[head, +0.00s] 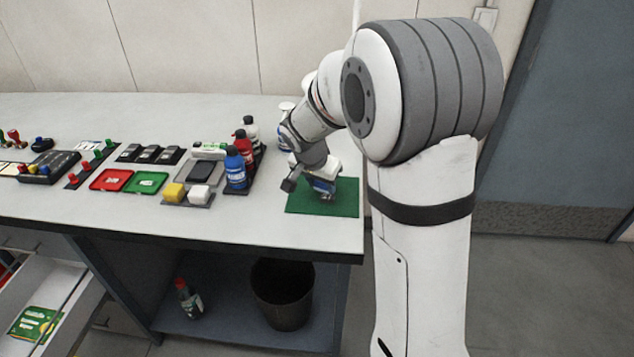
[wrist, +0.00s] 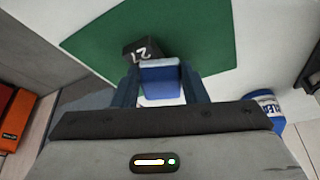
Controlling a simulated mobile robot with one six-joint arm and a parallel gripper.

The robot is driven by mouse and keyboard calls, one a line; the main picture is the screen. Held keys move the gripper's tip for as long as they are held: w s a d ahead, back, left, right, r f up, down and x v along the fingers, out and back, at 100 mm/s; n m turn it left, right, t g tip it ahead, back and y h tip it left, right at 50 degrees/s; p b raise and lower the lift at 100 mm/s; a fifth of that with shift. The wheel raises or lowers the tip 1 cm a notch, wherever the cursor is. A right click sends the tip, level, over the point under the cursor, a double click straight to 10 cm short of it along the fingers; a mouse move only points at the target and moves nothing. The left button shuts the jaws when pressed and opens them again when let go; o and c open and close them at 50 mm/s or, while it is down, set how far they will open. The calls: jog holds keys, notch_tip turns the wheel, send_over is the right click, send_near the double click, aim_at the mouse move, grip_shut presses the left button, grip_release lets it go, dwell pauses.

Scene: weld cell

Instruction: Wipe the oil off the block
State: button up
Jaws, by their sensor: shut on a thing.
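The dark block (wrist: 147,50), marked with white digits, sits on the green mat (wrist: 90,45) in the wrist view. The green mat (head: 345,204) also shows near the right end of the bench in the head view. My gripper (wrist: 160,76) is shut on a small blue thing (wrist: 160,88) with a pale lower part, perhaps a wiping pad. The held thing is right beside the block in the picture and overlaps its edge; I cannot tell whether they touch. No oil can be made out on the visible face. In the head view my gripper mostly hides the block.
Red (head: 112,180) and green (head: 147,183) trays lie further left. A dark bin (head: 282,295) stands below.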

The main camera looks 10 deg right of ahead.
jog(key=shift+s+d+f+b, duration=0.1)
jog(key=shift+s+d+b, duration=0.25)
jog(key=shift+d, duration=0.6)
jog(key=shift+s+d+f+b, duration=0.1)
jog(key=shift+s+d+b, duration=0.15)
jog(key=shift+d, duration=0.7)
jog(key=shift+a+r, duration=0.1)
jog(key=shift+a, duration=0.05)
